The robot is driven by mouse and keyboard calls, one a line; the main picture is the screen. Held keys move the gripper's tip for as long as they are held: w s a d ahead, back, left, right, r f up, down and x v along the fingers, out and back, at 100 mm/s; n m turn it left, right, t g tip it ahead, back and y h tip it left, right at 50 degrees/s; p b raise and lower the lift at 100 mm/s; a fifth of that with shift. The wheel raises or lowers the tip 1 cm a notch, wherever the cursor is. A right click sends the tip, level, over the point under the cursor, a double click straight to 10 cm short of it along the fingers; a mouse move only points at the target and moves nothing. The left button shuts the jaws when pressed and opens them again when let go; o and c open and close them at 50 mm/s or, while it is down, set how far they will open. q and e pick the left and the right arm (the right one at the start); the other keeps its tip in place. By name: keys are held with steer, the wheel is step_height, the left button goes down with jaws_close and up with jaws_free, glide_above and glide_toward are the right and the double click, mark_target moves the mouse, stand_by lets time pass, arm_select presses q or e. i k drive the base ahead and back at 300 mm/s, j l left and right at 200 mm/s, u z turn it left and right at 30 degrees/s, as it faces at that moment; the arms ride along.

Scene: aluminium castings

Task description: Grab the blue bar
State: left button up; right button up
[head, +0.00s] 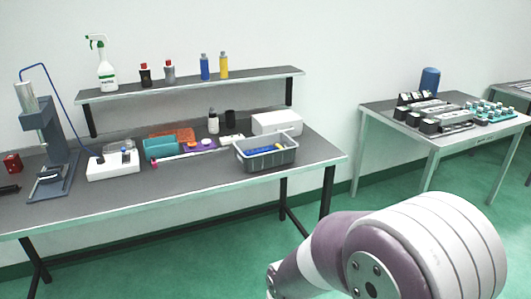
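A grey basket (268,163) with a raised handle stands near the right end of the long workbench. A blue item (259,150), which may be the blue bar, lies in it with a small yellow item (280,147) at its right; the basket wall hides their lower parts. Neither of my grippers shows. A white and purple link of my arm fills the lower right of the head view, well in front of the bench and apart from the basket.
The workbench (235,179) has a bare front strip. A white box (277,122) stands behind the basket. A teal bin (160,148) and a press (45,140) stand further left. A shelf (190,88) with bottles is above. A second table (445,140) at right holds castings.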

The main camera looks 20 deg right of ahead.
mark_target(269, 148)
steer(key=i+z, duration=0.2)
steer(key=z, duration=0.65)
